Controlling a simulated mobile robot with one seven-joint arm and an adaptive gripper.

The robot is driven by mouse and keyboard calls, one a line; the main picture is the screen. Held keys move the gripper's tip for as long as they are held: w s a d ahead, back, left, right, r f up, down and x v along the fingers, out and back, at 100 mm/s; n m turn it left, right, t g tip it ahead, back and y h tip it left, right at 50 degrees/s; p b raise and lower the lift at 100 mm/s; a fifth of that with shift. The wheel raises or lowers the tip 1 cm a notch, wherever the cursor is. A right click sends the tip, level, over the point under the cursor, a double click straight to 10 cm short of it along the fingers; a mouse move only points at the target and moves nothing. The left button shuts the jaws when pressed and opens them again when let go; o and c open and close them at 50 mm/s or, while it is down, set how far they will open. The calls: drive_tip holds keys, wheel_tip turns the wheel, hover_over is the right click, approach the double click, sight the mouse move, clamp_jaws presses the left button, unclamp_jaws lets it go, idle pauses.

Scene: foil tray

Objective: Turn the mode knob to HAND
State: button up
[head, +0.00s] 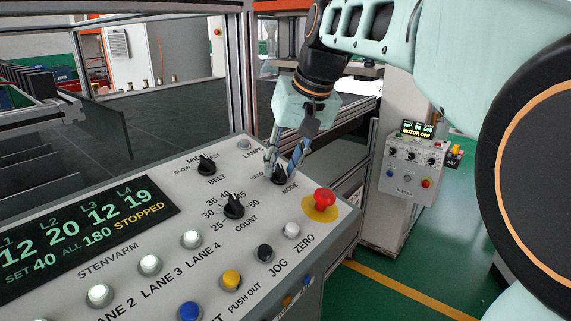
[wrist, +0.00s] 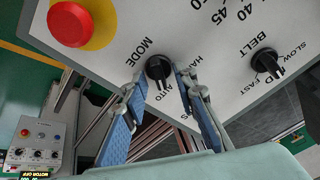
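The black mode knob (wrist: 158,70) stands on the sloping grey panel (wrist: 105,55) near the MODE print. In the wrist view its bar runs toward the AUTO print, and the HAND print is to its right. The knob (head: 279,179) is partly hidden by my fingers in the head view, where HAND shows on its left. My gripper (head: 281,170) reaches down over the knob. In the wrist view my gripper (wrist: 160,74) is open, one fingertip on each side of the knob, with narrow gaps. Whether either tip touches the panel I cannot tell.
A red mushroom button (head: 324,199) on a yellow disc is right of the knob. The count knob (head: 233,206) and belt knob (head: 207,164) are to the left. Several push buttons line the front. A separate control box (head: 409,165) stands at the right.

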drive_tip(key=shift+c, duration=0.4)
clamp_jaws()
drive_tip(key=shift+n, duration=0.3)
drive_tip(key=n, duration=0.3)
drive_tip(key=shift+y, duration=0.3)
drive_tip(key=n, duration=0.4)
drive_tip(key=shift+g+b, duration=0.3)
drive_tip(key=n, duration=0.6)
drive_tip(key=shift+n+g+y, duration=0.3)
drive_tip(key=shift+g+y, duration=0.1)
